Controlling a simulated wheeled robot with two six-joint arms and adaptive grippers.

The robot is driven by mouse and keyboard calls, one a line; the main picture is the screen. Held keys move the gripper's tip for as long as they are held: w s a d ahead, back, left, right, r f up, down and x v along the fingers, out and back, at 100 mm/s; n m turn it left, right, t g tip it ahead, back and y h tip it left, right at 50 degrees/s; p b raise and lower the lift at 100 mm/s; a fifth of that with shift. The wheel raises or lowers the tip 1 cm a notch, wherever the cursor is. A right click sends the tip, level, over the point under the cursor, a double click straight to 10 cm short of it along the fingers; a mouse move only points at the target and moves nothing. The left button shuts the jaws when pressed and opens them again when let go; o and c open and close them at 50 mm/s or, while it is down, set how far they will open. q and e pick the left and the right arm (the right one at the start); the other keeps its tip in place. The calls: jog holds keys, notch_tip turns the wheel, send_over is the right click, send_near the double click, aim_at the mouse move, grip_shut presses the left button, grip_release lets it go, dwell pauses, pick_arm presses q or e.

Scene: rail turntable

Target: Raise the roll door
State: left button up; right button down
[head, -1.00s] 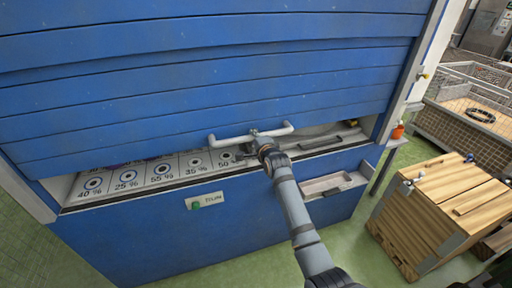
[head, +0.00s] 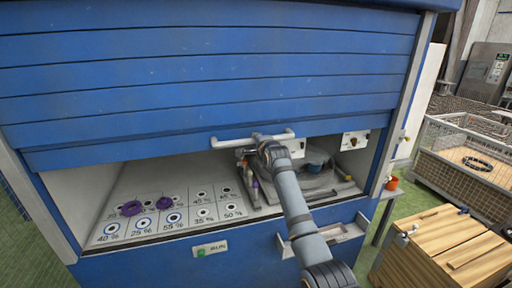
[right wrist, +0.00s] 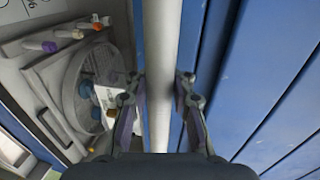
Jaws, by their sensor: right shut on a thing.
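The blue slatted roll door (head: 200,85) is partly raised, with an open gap below its bottom edge. A white bar handle (head: 232,143) runs along that edge. My right gripper (head: 264,142) is at the middle of the handle, and its arm hides part of the cabinet inside. In the right wrist view the handle bar (right wrist: 162,80) passes between the two fingers of the right gripper (right wrist: 160,95), which is shut on it; the door slats (right wrist: 265,80) are to the right. My left gripper is not in view.
Inside the cabinet are a panel with percent labels (head: 190,222), purple rings (head: 135,208) and a round turntable (head: 310,178). A wooden crate (head: 440,245) and a wire mesh bin (head: 470,150) stand at the right. Green floor shows beside the cabinet.

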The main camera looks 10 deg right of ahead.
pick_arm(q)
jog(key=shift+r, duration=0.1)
pick_arm(e)
jog(key=shift+r, duration=0.3)
jog(key=c, duration=1.6)
grip_release()
jog(key=o, duration=0.5)
jog(key=shift+s+r, duration=0.25)
jog(key=shift+s, duration=0.1)
jog(key=shift+c, duration=0.2)
jog(key=shift+f, duration=0.15)
jog(key=shift+s, duration=0.25)
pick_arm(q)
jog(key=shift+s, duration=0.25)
pick_arm(e)
jog(key=v, duration=1.1)
jog(key=shift+s, duration=0.25)
